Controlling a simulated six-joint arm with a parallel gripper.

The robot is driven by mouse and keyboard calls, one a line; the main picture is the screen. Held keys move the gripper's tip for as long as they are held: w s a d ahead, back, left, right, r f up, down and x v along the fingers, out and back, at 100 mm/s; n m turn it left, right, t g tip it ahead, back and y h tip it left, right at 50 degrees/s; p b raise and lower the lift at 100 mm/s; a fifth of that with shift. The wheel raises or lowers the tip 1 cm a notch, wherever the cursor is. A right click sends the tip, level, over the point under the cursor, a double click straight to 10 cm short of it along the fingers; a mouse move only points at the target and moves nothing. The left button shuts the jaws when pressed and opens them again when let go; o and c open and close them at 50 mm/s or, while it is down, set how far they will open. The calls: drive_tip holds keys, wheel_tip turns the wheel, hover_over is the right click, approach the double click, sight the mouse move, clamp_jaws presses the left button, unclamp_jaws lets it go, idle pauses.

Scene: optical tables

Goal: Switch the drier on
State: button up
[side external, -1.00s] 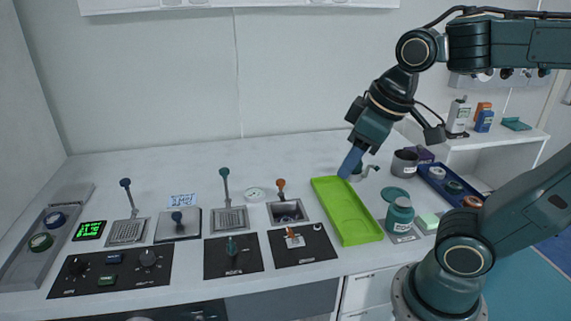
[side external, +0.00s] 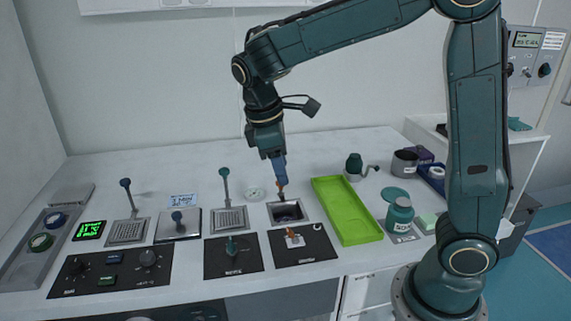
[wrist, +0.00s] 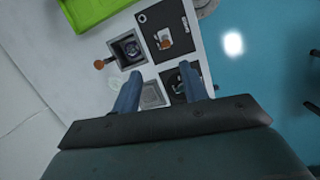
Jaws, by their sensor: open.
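No label I can read clearly names the drier. My gripper (side external: 281,180) points down at the orange-knobbed lever, its tips overlapping the knob in the side view. In the wrist view my gripper (wrist: 160,75) is open, with nothing between its two blue fingers. There the orange knob (wrist: 99,64) lies left of the fingers, apart from them in the picture. The lever stands at a square dark recess (side external: 288,211), which also shows in the wrist view (wrist: 126,48). A black panel (side external: 302,245) with a small orange-and-white switch (side external: 294,238) lies in front of it.
A teal-knobbed lever (side external: 225,173) and a blue-knobbed lever (side external: 126,185) stand to the left. Other black control panels (side external: 232,257) line the front. A green tray (side external: 347,213) lies to the right, near a teal jar (side external: 399,216).

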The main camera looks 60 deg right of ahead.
sight(287, 229)
drive_tip(key=w+a+f+n+g, duration=0.1)
drive_tip(key=w+a+f, duration=0.1)
drive_tip(key=f, duration=0.3)
drive_tip(key=shift+w+a+n+g+h, duration=0.15)
drive_tip(key=shift+w+n+g+h, duration=0.25)
drive_tip(key=shift+w, duration=0.4)
drive_tip(key=shift+f, duration=0.1)
drive_tip(key=x, duration=1.3)
drive_tip(key=shift+s+f, duration=0.15)
drive_tip(key=shift+f, duration=0.1)
clamp_jaws()
